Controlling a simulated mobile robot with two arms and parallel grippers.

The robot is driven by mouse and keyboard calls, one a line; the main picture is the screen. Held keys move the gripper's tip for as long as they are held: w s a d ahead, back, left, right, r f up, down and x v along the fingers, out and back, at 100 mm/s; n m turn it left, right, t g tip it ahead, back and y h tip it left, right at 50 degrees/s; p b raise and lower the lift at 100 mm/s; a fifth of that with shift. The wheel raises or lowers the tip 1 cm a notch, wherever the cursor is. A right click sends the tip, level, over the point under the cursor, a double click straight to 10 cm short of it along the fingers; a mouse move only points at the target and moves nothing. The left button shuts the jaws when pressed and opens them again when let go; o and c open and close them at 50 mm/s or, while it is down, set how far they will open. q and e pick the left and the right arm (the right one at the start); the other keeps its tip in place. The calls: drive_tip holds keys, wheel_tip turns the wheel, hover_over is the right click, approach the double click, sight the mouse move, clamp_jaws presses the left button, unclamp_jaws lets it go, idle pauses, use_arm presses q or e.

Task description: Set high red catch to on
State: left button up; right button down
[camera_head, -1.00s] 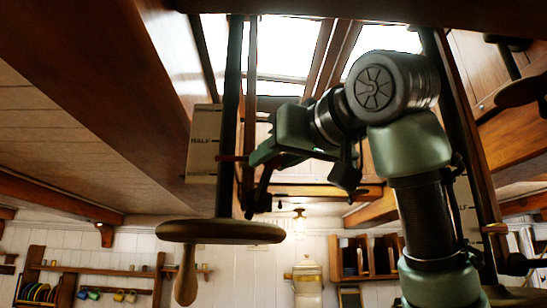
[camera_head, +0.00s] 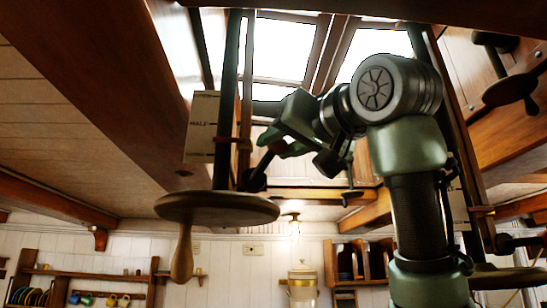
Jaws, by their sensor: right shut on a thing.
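A red catch (camera_head: 231,140) sits on a dark upright bar below the skylight, beside a pale plate (camera_head: 201,125) that reads "HALF". The catch's red strip crosses the bar below the lettering. My right gripper (camera_head: 262,146) comes in from the right and is shut at the right end of the catch. Its fingers hide that end, so the exact grip is hard to see. My left gripper is not in view.
A round wooden handwheel (camera_head: 218,207) with a peg hangs below the bar. Another wheel (camera_head: 510,89) is at the upper right. Wooden beams frame the skylight (camera_head: 281,50). A lit lamp (camera_head: 294,226) and wall shelves (camera_head: 362,262) are behind.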

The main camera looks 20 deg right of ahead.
drive_tip(key=shift+s+d+f+m+t+h+b, duration=0.1)
drive_tip(key=shift+d+f+m+t+h+b, duration=0.5)
drive_tip(key=shift+m+b, duration=1.45)
drive_tip(key=shift+s+d+f+m+t+h+b, duration=0.15)
drive_tip(key=shift+f+m+t+h+b, duration=0.5)
drive_tip(key=shift+f+m+h+b, duration=1.3)
drive_tip(key=shift+s+d+f+m+t+h+b, duration=0.1)
drive_tip(key=shift+d+m+t+h+b, duration=0.45)
drive_tip(key=shift+m+b, duration=1.65)
drive_tip(key=shift+a+r+m+p, duration=0.1)
drive_tip(key=shift+m+p, duration=0.5)
drive_tip(key=shift+m, duration=0.2)
drive_tip(key=c, duration=1)
unclamp_jaws()
drive_tip(key=shift+w, duration=0.1)
drive_tip(key=b+v, duration=0.1)
drive_tip(key=v, duration=0.1)
drive_tip(key=b+v, duration=0.1)
drive_tip(key=v, duration=0.2)
drive_tip(key=b+v, duration=0.2)
drive_tip(key=shift+a+f, duration=0.1)
drive_tip(key=shift+f, duration=0.3)
